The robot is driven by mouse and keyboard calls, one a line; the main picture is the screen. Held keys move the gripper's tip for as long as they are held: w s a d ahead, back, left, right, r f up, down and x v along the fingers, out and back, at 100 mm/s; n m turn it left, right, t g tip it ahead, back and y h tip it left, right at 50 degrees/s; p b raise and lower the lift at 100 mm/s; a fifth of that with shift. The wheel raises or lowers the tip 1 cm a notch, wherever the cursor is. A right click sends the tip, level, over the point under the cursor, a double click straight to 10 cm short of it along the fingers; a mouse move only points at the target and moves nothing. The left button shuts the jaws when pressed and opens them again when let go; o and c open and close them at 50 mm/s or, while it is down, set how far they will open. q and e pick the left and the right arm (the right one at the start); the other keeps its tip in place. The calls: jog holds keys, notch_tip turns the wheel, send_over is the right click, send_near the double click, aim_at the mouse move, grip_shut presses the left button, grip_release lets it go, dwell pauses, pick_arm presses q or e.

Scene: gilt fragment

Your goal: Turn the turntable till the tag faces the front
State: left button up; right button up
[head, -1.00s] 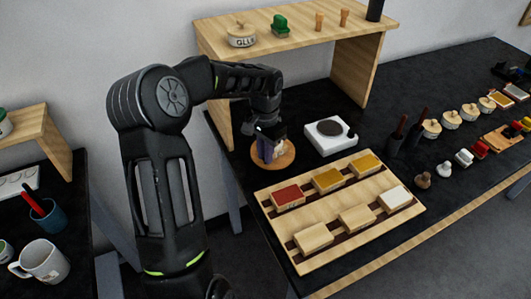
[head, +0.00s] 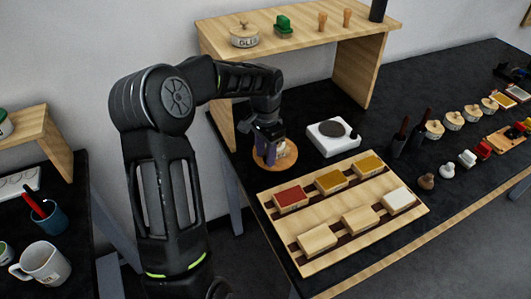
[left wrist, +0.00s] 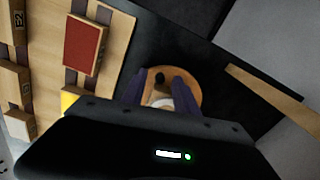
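The turntable (head: 289,160) is a round wooden disc on the black bench, left of the white scale. It also shows in the left wrist view (left wrist: 193,90). My left gripper (head: 268,157) points down over it. In the left wrist view, its two purple fingers (left wrist: 160,76) stand apart, with bare wood visible between them. A small black knob (left wrist: 160,78) and a pale, rounded thing (left wrist: 162,101) show between the fingers. The gripper body partly hides the pale thing, and I cannot tell whether the fingers touch it. I cannot make out a tag. My right gripper is not in view.
A white scale (head: 322,147) stands close on the right. A wooden board (head: 330,225) with coloured blocks lies in front. A wooden shelf (head: 300,42) stands over the back, its left leg near my arm. Several jars and bottles stand further right.

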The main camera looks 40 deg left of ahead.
pick_arm(q)
notch_tip(320, 180, up, 8)
jog(key=shift+f+b, duration=0.1)
jog(key=shift+b, duration=0.55)
dwell(0.4)
